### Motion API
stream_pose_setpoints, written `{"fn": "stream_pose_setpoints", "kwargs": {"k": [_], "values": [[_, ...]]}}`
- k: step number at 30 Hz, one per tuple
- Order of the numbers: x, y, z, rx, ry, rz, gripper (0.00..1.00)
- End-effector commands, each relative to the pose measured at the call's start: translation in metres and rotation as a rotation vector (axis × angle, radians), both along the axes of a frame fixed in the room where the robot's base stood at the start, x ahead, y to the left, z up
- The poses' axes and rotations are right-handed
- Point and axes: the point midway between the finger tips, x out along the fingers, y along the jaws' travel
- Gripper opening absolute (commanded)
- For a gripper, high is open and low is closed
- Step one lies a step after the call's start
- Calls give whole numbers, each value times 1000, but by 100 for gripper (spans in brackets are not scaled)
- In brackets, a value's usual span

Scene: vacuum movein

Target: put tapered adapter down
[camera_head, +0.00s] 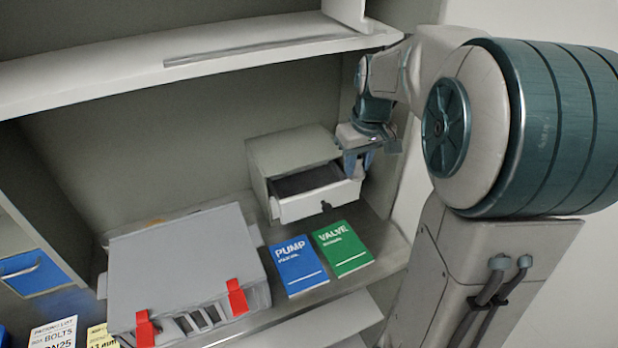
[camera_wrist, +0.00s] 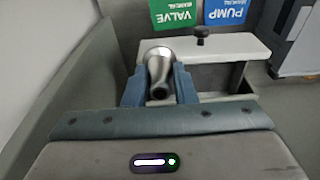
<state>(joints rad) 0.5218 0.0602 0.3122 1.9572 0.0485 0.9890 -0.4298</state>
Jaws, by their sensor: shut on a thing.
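The tapered adapter (camera_wrist: 158,68) is a metallic, cone-shaped piece. In the wrist view it sits between the two blue fingers of my gripper (camera_wrist: 158,86), which is shut on it. In the head view my gripper (camera_head: 356,164) points down at the right end of a small grey drawer box (camera_head: 288,152). The adapter cannot be made out there. The box's drawer (camera_head: 318,204) is pulled open, with a dark knob on its front. It also shows in the wrist view (camera_wrist: 222,48), just beyond the adapter. I cannot tell whether the adapter touches it.
A blue PUMP booklet (camera_head: 298,266) and a green VALVE booklet (camera_head: 342,248) lie in front of the drawer. A grey case (camera_head: 185,262) with red latches stands left. A shelf (camera_head: 200,60) runs above. A cabinet side wall is close at the right.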

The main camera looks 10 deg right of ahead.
Motion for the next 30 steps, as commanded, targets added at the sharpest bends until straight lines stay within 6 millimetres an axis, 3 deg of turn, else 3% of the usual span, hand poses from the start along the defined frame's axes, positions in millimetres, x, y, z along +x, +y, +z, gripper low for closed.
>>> {"fn": "stream_pose_setpoints", "kwargs": {"k": [9, 15, 22, 30], "values": [[46, 58, -42, 3, 6, 13, 1], [62, 79, -62, 4, 10, 10, 0], [65, 87, -72, 6, 16, 12, 0], [66, 79, -103, 3, 8, 0, 0]]}}
